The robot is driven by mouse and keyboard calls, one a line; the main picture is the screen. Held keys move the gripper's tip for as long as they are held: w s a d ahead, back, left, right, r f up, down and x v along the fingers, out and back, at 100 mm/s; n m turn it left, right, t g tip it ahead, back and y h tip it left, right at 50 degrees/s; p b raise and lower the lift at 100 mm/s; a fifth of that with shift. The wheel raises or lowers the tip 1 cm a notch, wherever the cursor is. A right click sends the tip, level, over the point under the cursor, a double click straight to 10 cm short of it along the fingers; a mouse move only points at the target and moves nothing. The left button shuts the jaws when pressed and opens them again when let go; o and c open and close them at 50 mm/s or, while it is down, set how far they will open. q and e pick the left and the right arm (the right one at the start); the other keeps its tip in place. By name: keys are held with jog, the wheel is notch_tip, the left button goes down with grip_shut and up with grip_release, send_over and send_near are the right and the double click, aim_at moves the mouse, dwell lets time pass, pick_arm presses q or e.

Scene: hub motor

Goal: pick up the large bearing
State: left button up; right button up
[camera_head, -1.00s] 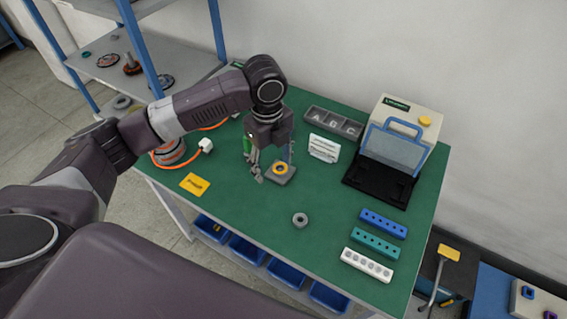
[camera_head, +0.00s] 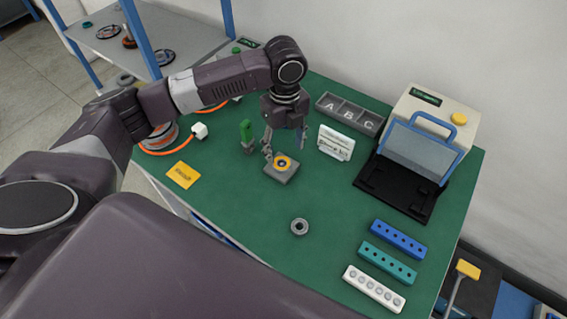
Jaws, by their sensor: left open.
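A grey ring (camera_head: 299,227), which looks like the large bearing, lies flat on the green table (camera_head: 235,215) near its front edge. My left gripper (camera_head: 286,146) is open and points down farther back on the table, behind and apart from the ring. Its fingers are above a small grey block (camera_head: 282,172) with a yellow ring (camera_head: 283,163) on top. I cannot tell whether they touch the block. My right gripper is not in view.
A green part (camera_head: 247,134) stands left of my gripper. A white sign (camera_head: 336,143), a grey A-B-C tray (camera_head: 350,113) and a press-like machine (camera_head: 410,150) stand behind. Blue (camera_head: 398,239), teal (camera_head: 387,263) and white (camera_head: 374,289) hole strips lie right. Table around the ring is clear.

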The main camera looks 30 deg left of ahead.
aim_at(283, 165)
pick_arm(q)
jog(key=shift+s+f, duration=0.15)
jog(key=shift+f, duration=0.3)
jog(key=f, duration=0.1)
jog(key=f+p, duration=0.1)
jog(key=f, duration=0.3)
jog(key=shift+a+f, duration=0.15)
jog(key=shift+a, duration=0.15)
jog(key=shift+c, duration=0.2)
jog(key=c, duration=1.3)
